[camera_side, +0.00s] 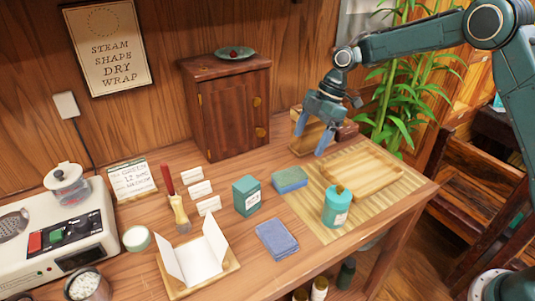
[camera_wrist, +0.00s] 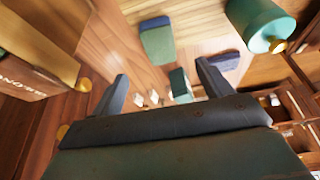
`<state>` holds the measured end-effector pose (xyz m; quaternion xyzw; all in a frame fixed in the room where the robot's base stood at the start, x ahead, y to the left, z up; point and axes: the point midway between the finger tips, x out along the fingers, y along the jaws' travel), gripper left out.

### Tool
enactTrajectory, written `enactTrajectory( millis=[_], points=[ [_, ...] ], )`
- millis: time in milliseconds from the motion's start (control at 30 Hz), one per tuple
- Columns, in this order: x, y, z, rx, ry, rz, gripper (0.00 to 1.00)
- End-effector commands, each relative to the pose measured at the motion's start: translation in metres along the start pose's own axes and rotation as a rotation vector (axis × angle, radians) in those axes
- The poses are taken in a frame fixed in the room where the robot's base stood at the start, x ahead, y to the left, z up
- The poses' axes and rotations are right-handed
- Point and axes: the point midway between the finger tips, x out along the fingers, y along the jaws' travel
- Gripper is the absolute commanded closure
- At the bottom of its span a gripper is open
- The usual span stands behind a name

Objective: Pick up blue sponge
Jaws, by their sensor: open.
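The blue sponge (camera_side: 290,179) lies flat on the left edge of the bamboo mat, with a green layer showing on it. In the wrist view the sponge (camera_wrist: 157,42) shows at the top centre, clear of the fingers. My gripper (camera_side: 313,134) is open and empty, raised in the air above the back of the mat, up and slightly right of the sponge in the side view. Its two blue-grey fingers (camera_wrist: 162,72) stand wide apart in the wrist view. Nothing hides the sponge.
A teal canister (camera_side: 337,208) stands right of the sponge; a green box (camera_side: 246,197) stands left. A folded blue cloth (camera_side: 277,239) lies in front. A wooden tray (camera_side: 362,187) rests on the mat (camera_side: 310,212). A wooden box (camera_side: 308,137) stands behind my gripper.

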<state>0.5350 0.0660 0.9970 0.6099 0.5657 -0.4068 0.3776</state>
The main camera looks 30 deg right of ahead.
Motion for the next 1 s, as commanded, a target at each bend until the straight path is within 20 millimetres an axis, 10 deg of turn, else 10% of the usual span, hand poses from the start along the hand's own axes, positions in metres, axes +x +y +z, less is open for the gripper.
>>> enactTrajectory(
  millis=[400, 1000],
  points=[
    [0.059, 0.000, 0.000, 0.000, -0.001, -0.002, 0.22],
    [0.085, -0.001, -0.001, 0.000, -0.001, -0.004, 0.22]
  ],
)
